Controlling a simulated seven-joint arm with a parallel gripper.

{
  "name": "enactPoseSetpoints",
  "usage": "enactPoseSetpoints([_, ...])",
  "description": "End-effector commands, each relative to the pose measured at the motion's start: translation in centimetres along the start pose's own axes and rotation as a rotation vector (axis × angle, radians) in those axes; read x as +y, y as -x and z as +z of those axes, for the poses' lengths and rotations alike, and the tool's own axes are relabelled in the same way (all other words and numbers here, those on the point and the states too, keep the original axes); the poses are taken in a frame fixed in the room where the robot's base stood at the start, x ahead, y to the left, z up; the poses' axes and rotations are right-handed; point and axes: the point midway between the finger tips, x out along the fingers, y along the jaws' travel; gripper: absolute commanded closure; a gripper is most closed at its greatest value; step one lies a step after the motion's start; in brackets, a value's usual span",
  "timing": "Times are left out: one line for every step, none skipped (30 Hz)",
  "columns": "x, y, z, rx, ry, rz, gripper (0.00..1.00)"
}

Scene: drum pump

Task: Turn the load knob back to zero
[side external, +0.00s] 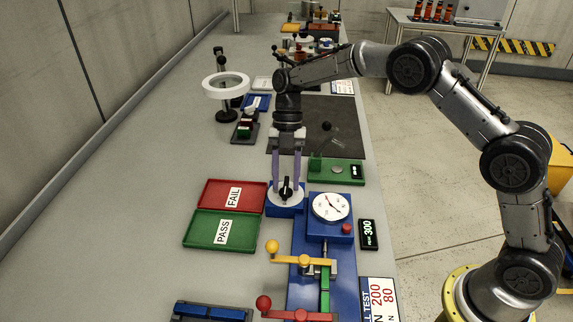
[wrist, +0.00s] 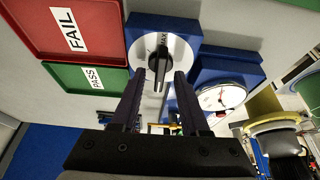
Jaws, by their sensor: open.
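The load knob (side external: 286,190) is a black pointer handle on a round white dial plate (side external: 273,199), set on a blue block. In the wrist view the black knob (wrist: 159,70) lies ahead of the fingertips, and the word MAX shows on its dial. My gripper (side external: 287,178) points down right over the knob, with a finger to each side of it. In the wrist view my gripper (wrist: 167,76) has its two dark fingers apart, with the knob's near end between or just beyond the tips. I cannot tell whether either finger touches it.
A white gauge (side external: 331,206) on a blue box stands right of the knob. A black display (side external: 368,235) reads 300. Red FAIL (side external: 213,193) and green PASS (side external: 204,234) trays lie left. Yellow (side external: 290,259) and red-knobbed (side external: 285,312) levers stand in front. A green tray (side external: 349,171) lies behind.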

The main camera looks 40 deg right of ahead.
Motion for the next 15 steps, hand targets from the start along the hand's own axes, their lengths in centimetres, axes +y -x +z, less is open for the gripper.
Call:
enactPoseSetpoints([0.0,0.4,0.1,-0.002,0.0,0.002,0.55])
enactPoseSetpoints([0.1,0.7,0.1,-0.002,0.0,0.003,0.55])
enactPoseSetpoints([0.1,1.2,0.1,-0.002,0.0,0.003,0.55])
enactPoseSetpoints([0.1,1.7,0.1,-0.003,0.0,0.004,0.55])
enactPoseSetpoints([0.1,2.2,0.1,-0.003,0.0,0.004,0.55])
enactPoseSetpoints([0.1,2.9,0.1,-0.004,0.0,0.004,0.55])
enactPoseSetpoints([0.1,3.5,0.1,-0.004,0.0,0.004,0.55])
enactPoseSetpoints([0.1,4.2,0.1,-0.004,0.0,0.005,0.55])
enactPoseSetpoints([0.1,5.1,0.1,-0.005,0.0,0.005,0.55])
enactPoseSetpoints([0.0,5.8,0.1,-0.005,0.0,0.004,0.55])
enactPoseSetpoints([0.1,6.5,0.2,-0.005,0.0,0.005,0.55])
enactPoseSetpoints([0.1,7.4,0.2,-0.005,0.0,0.005,0.55])
enactPoseSetpoints([0.0,8.0,0.1,-0.004,0.0,0.003,0.55])
enactPoseSetpoints([0.0,8.6,0.1,-0.005,0.0,0.004,0.55])
enactPoseSetpoints([0.1,9.4,0.1,-0.005,0.0,0.004,0.55])
